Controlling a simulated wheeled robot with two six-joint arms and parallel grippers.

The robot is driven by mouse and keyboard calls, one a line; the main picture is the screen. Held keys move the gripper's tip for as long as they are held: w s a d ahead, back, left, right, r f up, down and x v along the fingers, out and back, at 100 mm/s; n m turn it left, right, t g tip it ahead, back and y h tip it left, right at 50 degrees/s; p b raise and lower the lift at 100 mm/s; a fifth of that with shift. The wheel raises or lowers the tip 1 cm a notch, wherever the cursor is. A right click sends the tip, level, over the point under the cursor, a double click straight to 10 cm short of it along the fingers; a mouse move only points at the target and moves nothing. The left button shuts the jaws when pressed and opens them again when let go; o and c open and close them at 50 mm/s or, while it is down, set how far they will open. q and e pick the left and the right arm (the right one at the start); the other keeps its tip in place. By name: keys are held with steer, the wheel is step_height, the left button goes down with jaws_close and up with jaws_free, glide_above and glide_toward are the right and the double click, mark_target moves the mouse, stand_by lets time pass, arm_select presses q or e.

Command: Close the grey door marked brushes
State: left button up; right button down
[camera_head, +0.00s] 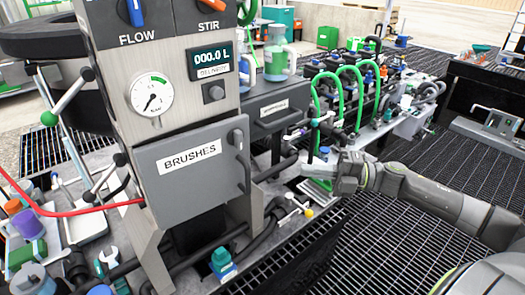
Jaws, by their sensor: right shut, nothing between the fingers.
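The grey door (185,185) marked BRUSHES is on the lower front of the tall grey cabinet (222,108). It has a white label (190,156) and a dark vertical bar handle (242,165) near its right edge. The door seems to stand out from the cabinet front; how far it is ajar I cannot tell. My right gripper (310,166) is shut and empty, to the right of the door and apart from its handle, fingers pointing left. My left gripper is not in view.
A grey drawer unit (272,108) with a handle stands right of the cabinet, bottles on top. Green hoses (357,95) and pipework stand behind my right gripper. A red hose (75,211) and levers are left of the door. Dark grating floor (370,245) is open at the lower right.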

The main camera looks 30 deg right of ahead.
steer(key=w+a+m+h, duration=0.1)
steer(key=w+a, duration=0.7)
steer(key=shift+w+a+f+t+p, duration=0.25)
steer(key=shift+w+a+t+p, duration=0.05)
steer(key=shift+w+p, duration=0.1)
stand_by(0.8)
steer(key=shift+w+d+r, duration=0.1)
steer(key=shift+w+d, duration=0.05)
steer(key=shift+w, duration=1.1)
